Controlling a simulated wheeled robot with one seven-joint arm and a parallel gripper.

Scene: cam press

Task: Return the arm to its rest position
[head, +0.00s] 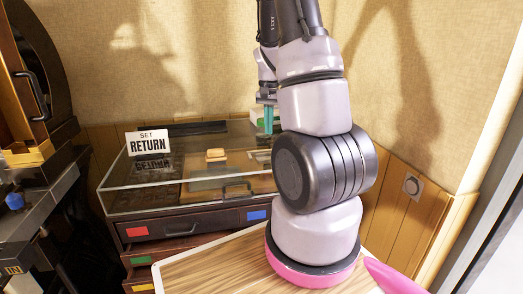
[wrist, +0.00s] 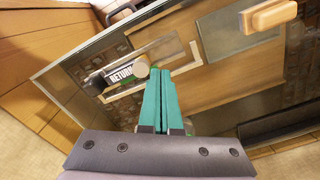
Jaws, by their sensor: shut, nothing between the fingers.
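My gripper (head: 268,119) hangs fingers down above the glass-topped case (head: 115,179), partly behind my own arm in the head view. In the wrist view its two teal fingers (wrist: 160,74) lie side by side, shut, with nothing between them. The fingertips point toward the case's glass top. My arm rises from its base at the right of the head view. Whether the fingertips touch the glass, I cannot tell.
A "SET RETURN" sign (head: 148,143) stands at the case's left. Drawers with coloured tags (head: 137,232) sit below the glass. A dark machine (head: 35,85) stands at far left.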

